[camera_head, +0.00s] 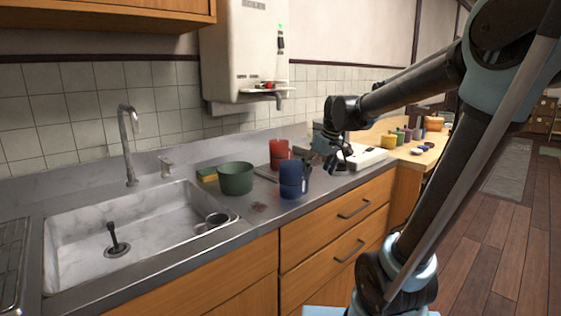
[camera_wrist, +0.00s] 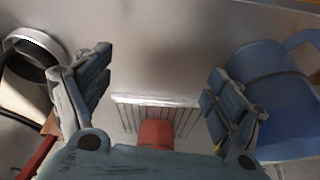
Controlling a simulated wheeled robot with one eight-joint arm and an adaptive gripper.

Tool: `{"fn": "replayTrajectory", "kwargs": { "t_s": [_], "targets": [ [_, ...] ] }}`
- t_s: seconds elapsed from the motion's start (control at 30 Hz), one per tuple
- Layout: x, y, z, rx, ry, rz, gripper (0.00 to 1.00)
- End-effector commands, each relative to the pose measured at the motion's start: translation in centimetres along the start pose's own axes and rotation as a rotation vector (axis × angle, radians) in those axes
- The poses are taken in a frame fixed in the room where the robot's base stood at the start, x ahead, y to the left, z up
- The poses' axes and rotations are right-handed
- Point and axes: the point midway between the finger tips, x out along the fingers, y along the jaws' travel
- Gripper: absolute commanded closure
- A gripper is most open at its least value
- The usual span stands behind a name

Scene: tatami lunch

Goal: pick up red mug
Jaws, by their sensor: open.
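The red mug (camera_head: 279,148) stands on the grey counter against the back in the head view, apparently as part of a stack of red mugs. My gripper (camera_head: 324,162) is open and empty to its right, above the counter. In the wrist view the gripper (camera_wrist: 160,70) has its fingers spread wide, with bare grey surface between the tips. A small red piece (camera_wrist: 156,133) shows low between the fingers, beside a pale ribbed strip; I cannot tell whether it belongs to the mug.
Blue mugs (camera_head: 291,180) stand in front of the red mug, apparently stacked; a blue mug (camera_wrist: 270,90) shows right of the gripper in the wrist view. A green pot (camera_head: 236,178) and sponge (camera_head: 206,174) sit left. The sink (camera_head: 75,225) lies further left. A white appliance (camera_head: 365,157) stands right.

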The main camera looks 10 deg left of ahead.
Motion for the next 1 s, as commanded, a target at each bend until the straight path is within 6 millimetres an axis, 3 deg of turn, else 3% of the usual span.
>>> {"fn": "replayTrajectory", "kwargs": {
  "t_s": [0.1,0.3,0.57,1.0],
  "targets": [
    [0.5,-0.5,-3.4,-0.062,0.015,-0.018,0.15],
    [1.3,-1.3,-7.2,-0.132,0.036,-0.039,0.15],
    [1.9,-1.7,-9.2,-0.157,0.042,-0.046,0.15],
    [3.7,-2.6,-14.3,-0.156,0.042,-0.045,0.15]
  ]
}}
